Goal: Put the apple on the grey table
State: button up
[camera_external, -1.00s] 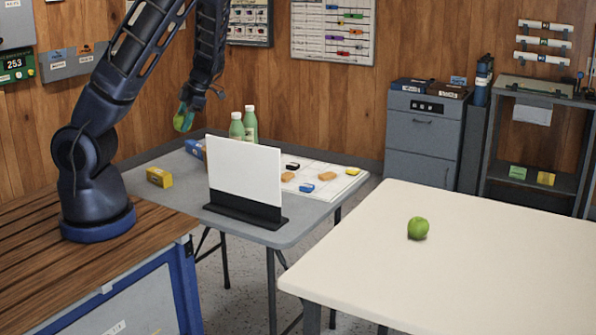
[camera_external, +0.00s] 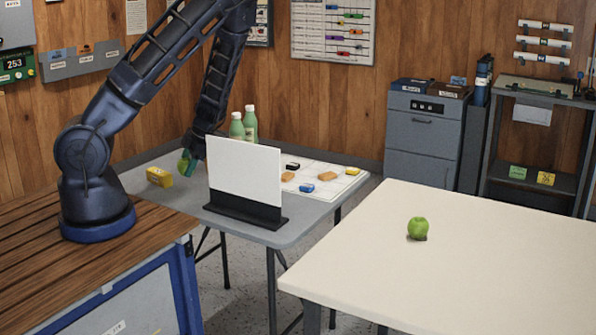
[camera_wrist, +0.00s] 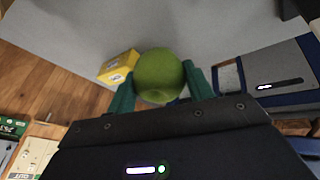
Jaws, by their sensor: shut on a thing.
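My gripper (camera_external: 188,163) is low over the left part of the grey table (camera_external: 262,231), behind a white panel. In the wrist view my gripper (camera_wrist: 160,86) has its green fingers on both sides of a green apple (camera_wrist: 160,72), shut on it. The held apple (camera_external: 184,165) is mostly covered by the fingers in the external view. I cannot tell whether it touches the tabletop. A second green apple (camera_external: 418,228) stands on the cream table (camera_external: 490,260) at the right.
A yellow box (camera_external: 159,177) lies close to my gripper. The white panel (camera_external: 244,176) stands upright on a black base at the grey table's front. Two green bottles (camera_external: 243,126) stand behind it. A white sheet with small blocks (camera_external: 320,176) lies to the right.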

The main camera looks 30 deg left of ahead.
jog(key=shift+f, duration=2.95)
jog(key=o, duration=1)
